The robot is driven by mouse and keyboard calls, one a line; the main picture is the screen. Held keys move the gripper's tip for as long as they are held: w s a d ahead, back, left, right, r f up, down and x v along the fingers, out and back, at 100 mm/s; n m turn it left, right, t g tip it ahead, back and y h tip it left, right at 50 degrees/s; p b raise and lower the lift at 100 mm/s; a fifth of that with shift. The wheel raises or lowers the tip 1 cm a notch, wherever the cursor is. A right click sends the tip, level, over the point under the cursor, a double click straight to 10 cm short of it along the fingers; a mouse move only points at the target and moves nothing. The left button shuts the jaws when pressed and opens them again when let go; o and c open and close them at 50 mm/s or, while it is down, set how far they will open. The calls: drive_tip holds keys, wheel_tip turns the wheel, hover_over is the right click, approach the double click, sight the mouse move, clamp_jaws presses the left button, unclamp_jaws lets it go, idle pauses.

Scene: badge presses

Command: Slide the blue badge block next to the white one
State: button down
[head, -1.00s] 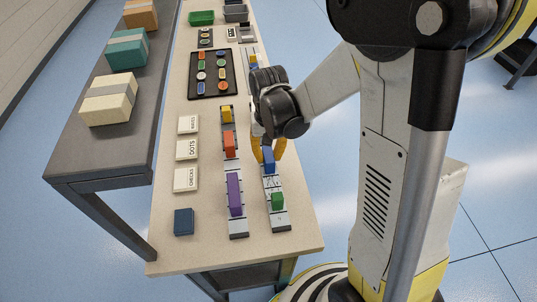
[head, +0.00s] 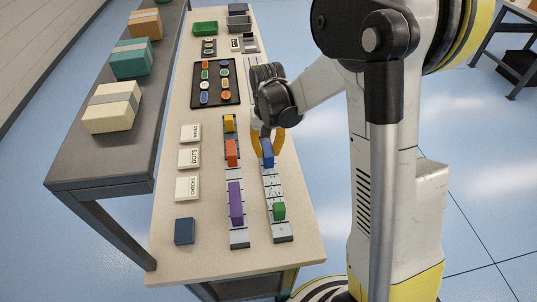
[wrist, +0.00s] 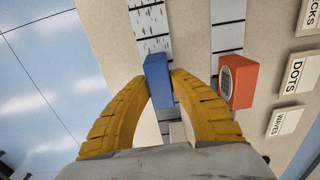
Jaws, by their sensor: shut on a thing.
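The blue badge block (head: 267,153) sits on the right-hand rail (head: 271,190), roughly level with the red block on the other rail. My gripper (head: 268,138) reaches down over it. In the wrist view the blue block (wrist: 157,80) stands between the two yellow fingertips (wrist: 160,82), which are shut on it from both sides. I cannot make out a white block on the rail; the rail beyond the blue block is partly hidden by my gripper and wrist.
A green block (head: 279,211) sits nearer on the same rail, with bare rail between. The left rail (head: 239,240) holds yellow (head: 229,123), red (head: 232,152) and purple (head: 236,204) blocks. Label plates (head: 188,158) and a dark blue block (head: 184,231) lie left. A black badge tray (head: 228,91) is farther back.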

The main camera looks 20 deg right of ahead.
drive_tip(key=shift+w+d, duration=0.2)
drive_tip(key=shift+w, duration=0.85)
drive_tip(key=shift+w+d, duration=0.25)
drive_tip(key=shift+w, duration=0.75)
drive_tip(key=shift+w+d, duration=0.2)
drive_tip(key=shift+w, duration=0.85)
drive_tip(key=c, duration=1.1)
unclamp_jaws()
drive_tip(key=shift+c, duration=0.2)
wheel_tip(320, 180, up, 12)
